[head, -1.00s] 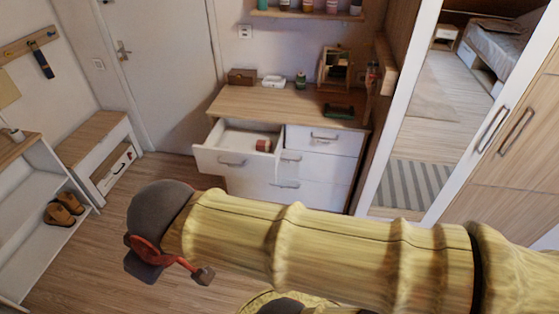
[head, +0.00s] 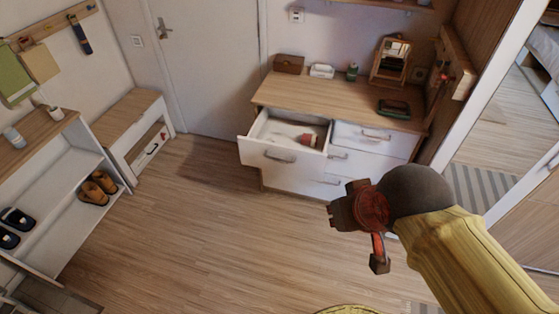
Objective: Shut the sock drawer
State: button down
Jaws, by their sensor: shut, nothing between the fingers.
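The open drawer (head: 268,155) is the top left one of a white dresser (head: 375,175) with a wooden top. It is pulled well out and holds a small red and white item (head: 309,140); whether this is a sock I cannot tell. The drawer has a metal handle (head: 278,157) on its front. My gripper (head: 343,209) is shut and empty. In the picture it is to the right of and below the open drawer, in front of the dresser's lower drawers and apart from the drawer front.
The top right drawer (head: 374,138) is shut. A box (head: 289,64), a mirror stand (head: 390,61) and small items stand on the dresser top. A shoe shelf (head: 75,210) and bench (head: 130,115) are at the left. A mirrored wardrobe is at the right. The floor (head: 215,230) between is clear.

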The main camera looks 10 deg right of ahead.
aim_at(286, 155)
jog(key=i+z, duration=0.1)
jog(key=z, duration=0.35)
jog(key=i+z, duration=0.1)
jog(key=z, duration=0.35)
jog(key=i+j+z, duration=0.1)
jog(key=z, duration=0.4)
